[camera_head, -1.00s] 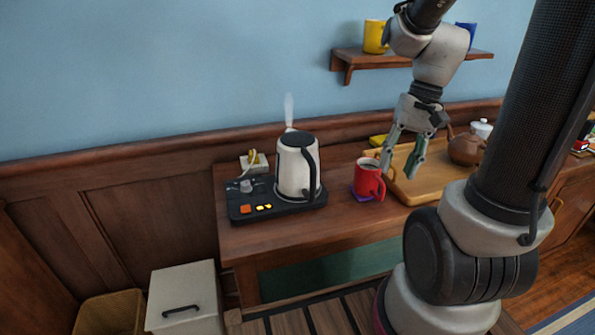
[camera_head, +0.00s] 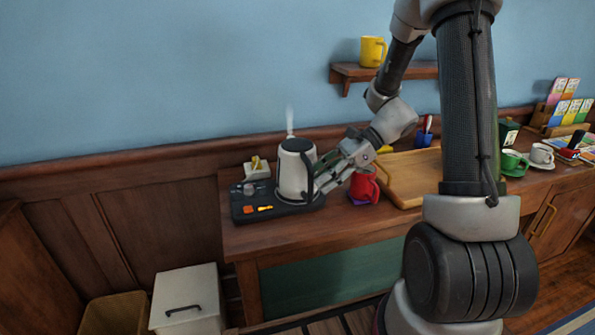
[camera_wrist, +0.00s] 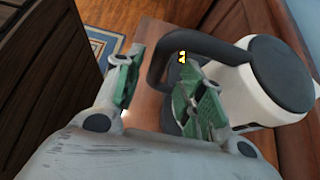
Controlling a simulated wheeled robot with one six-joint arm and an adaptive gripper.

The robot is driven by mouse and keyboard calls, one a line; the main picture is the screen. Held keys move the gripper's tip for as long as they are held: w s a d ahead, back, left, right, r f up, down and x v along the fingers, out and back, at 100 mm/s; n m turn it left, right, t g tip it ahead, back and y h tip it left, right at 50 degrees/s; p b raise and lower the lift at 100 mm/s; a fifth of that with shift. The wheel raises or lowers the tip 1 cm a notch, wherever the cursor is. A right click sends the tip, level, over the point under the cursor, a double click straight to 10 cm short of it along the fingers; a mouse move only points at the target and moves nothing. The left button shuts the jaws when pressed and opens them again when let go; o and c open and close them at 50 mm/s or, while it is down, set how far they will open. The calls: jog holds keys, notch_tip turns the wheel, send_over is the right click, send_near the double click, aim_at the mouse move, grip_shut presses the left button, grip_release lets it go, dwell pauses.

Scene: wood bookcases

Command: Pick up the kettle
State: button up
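The white kettle (camera_head: 293,172) with a black lid and black handle stands upright on its dark base (camera_head: 245,210) on the wooden counter, steam rising behind it. My gripper (camera_head: 318,186) is at the kettle's right side, by the handle. In the wrist view the kettle (camera_wrist: 262,85) is at the right. Its black handle (camera_wrist: 172,48) reaches into the space between the green-padded fingers of my gripper (camera_wrist: 160,95). The fingers are apart, one on each side of the handle. I cannot tell whether either finger touches it.
A red mug (camera_head: 364,188) stands close behind and right of my gripper, partly hidden by it. A wooden tray (camera_head: 408,190) lies further right. A yellow mug (camera_head: 372,51) is on the wall shelf. Green and white cups (camera_head: 512,162) stand at the right.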

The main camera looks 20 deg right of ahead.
aim_at(314, 184)
jog(key=x, duration=0.4)
jog(key=shift+s+a+f, duration=0.1)
jog(key=shift+s+f, duration=0.05)
jog(key=shift+f, duration=0.1)
grip_shut()
